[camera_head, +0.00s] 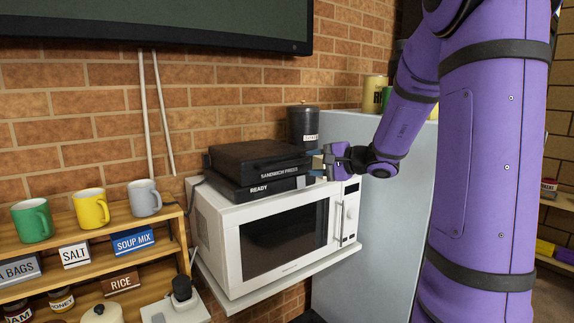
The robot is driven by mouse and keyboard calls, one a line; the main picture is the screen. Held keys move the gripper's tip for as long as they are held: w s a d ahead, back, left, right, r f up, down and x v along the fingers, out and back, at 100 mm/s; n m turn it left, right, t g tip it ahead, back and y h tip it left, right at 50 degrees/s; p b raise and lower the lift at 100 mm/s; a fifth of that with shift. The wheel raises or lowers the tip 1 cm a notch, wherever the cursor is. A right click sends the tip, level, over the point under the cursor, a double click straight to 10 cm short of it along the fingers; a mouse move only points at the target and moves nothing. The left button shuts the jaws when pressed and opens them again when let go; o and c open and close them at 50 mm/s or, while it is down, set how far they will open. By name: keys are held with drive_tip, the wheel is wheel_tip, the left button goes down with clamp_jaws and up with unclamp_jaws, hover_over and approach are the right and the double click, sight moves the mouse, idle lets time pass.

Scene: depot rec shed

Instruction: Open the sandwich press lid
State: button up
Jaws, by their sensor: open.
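The black sandwich press (222,165) sits on top of the white microwave (213,235). Its lid (250,157) is lettered "SANDWICH PRESS" and the base (232,188) is lettered "READY". The lid lies down on the base, or very nearly so. My gripper (316,163) is at the right front end of the press, with its blue-tipped fingers apart, one near lid height and one lower. I cannot tell whether the fingers touch the press or what lies between them.
A dark canister (303,124) stands behind the press. A pale cabinet (352,215) is at the right. A wooden shelf (166,214) with green, yellow and grey mugs is at the left.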

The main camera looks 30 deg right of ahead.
sight(292, 164)
drive_tip(key=x, duration=0.8)
drive_tip(key=shift+w+a+f, duration=0.1)
drive_tip(key=shift+w+a, duration=0.1)
drive_tip(key=shift+w, duration=0.05)
clamp_jaws()
